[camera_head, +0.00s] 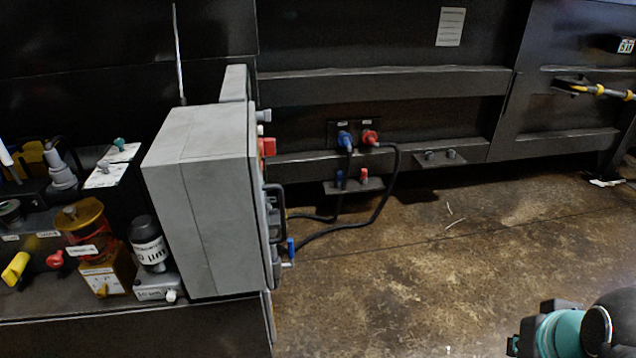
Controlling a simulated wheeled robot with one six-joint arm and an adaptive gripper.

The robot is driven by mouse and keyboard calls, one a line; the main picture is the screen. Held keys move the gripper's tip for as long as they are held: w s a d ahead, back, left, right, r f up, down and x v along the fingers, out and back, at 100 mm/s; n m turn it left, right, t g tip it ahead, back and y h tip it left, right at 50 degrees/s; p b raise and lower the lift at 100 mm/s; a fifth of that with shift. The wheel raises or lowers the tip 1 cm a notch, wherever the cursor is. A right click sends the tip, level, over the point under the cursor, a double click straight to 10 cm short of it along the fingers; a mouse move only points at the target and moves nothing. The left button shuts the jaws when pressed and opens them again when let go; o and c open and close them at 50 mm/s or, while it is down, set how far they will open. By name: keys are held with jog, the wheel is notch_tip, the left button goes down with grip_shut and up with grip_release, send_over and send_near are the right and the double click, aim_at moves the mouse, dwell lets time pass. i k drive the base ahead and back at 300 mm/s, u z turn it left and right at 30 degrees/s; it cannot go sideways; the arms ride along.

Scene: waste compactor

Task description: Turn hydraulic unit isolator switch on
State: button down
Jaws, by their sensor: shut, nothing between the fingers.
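A grey control cabinet (200,200) stands left of centre, its front facing right and seen almost edge-on. A red switch or knob (267,147) sticks out of the front near the top. I cannot tell whether it is the isolator or how it is set. Left of the cabinet is a group of hydraulic-looking parts: a gold canister (80,222), a yellow handle (15,269) and a red knob (55,259). No label reads clearly as the isolator. Part of my arm, with a teal band, shows at the bottom right, well apart from the cabinet. My gripper's fingers are not visible.
Blue (345,140) and red (370,137) hose couplings sit on the dark back wall, with black hoses (375,215) sagging toward the cabinet. A blue-handled valve (291,250) is at the cabinet's lower front. The brown floor (400,270) right of the cabinet is open.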

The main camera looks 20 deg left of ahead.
aim_at(266, 146)
jog(key=z, duration=0.45)
jog(key=i, duration=0.7)
jog(key=u, duration=2.5)
jog(key=k, duration=1.15)
jog(key=z, duration=0.75)
jog(key=i, duration=1)
jog(key=u, duration=0.4)
